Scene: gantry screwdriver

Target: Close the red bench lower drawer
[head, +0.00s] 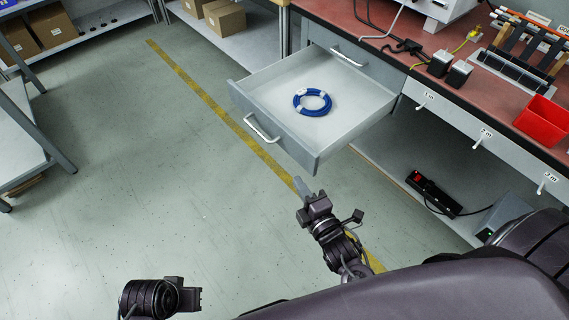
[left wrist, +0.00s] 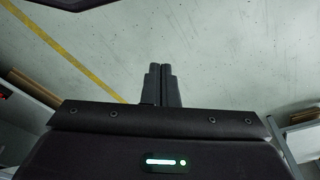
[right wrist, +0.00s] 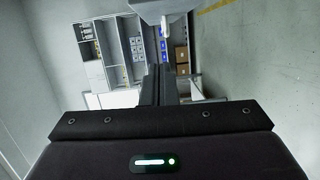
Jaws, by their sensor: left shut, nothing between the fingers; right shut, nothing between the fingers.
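The red-topped bench (head: 400,22) has its lower drawer (head: 270,128) pulled well out; it is grey with a bar handle (head: 262,130) on its front. A blue coiled cable (head: 312,102) lies inside. My right gripper (head: 300,184) is shut and empty, just in front of and below the drawer's near front corner; I cannot tell whether it touches. In the right wrist view its fingers (right wrist: 159,82) point towards a pale grey part with a handle, likely the drawer front (right wrist: 160,8). My left gripper (head: 197,298) is shut and empty over the floor, low in the head view.
The upper drawer (head: 355,68) is shut above it. A red bin (head: 543,120), black adapters (head: 450,68) and cables lie on the bench top. A power strip (head: 433,194) lies on the lower shelf. Open floor (head: 150,150) with a yellow line lies left of the drawer.

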